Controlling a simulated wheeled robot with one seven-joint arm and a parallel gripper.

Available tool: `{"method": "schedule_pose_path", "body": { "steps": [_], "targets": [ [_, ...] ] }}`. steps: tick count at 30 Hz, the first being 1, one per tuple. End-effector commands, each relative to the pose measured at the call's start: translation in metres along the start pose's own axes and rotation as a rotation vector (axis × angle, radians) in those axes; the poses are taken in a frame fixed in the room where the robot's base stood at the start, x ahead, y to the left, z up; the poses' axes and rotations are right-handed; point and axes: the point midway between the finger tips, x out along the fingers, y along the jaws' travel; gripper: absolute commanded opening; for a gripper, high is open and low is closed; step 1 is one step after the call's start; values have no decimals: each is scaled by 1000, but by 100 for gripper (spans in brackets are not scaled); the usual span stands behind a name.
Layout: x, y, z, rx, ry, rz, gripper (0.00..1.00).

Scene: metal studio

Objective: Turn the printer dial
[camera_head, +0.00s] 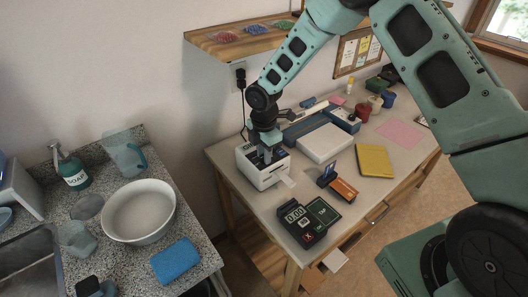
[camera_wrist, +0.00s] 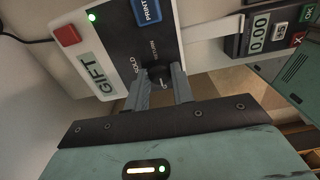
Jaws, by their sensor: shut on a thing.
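The printer (camera_head: 262,170) is a small white box with a dark top panel, standing at the near left of the desk. In the wrist view its panel (camera_wrist: 118,40) shows a GIFT label, a red button, a blue PRINT button and a lit green light. The black dial (camera_wrist: 158,76) sits at the panel's lower edge, with the words SOLD and RETURN near it. My gripper (camera_wrist: 160,86) is shut on the dial, one finger on each side. In the head view my gripper (camera_head: 266,153) is over the printer and hides the dial.
A payment terminal (camera_head: 301,217) stands in front of the printer, with a card stand (camera_head: 328,174) beside it. A yellow notebook (camera_head: 375,161) and a white-topped device (camera_head: 324,143) lie to the right. A shelf (camera_head: 237,40) hangs above. A counter with a white bowl (camera_head: 139,211) is at left.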

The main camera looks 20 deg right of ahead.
Motion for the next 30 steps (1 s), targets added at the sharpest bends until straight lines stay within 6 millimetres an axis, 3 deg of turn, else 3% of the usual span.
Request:
{"method": "schedule_pose_path", "body": {
  "steps": [18,19,21,30],
  "targets": [
    [-1,1,1,-39,-1,3,1],
    [-1,1,1,-38,-1,3,32],
    [-1,1,1,-38,-1,3,46],
    [-2,1,0,-37,0,2,46]
  ]
}}
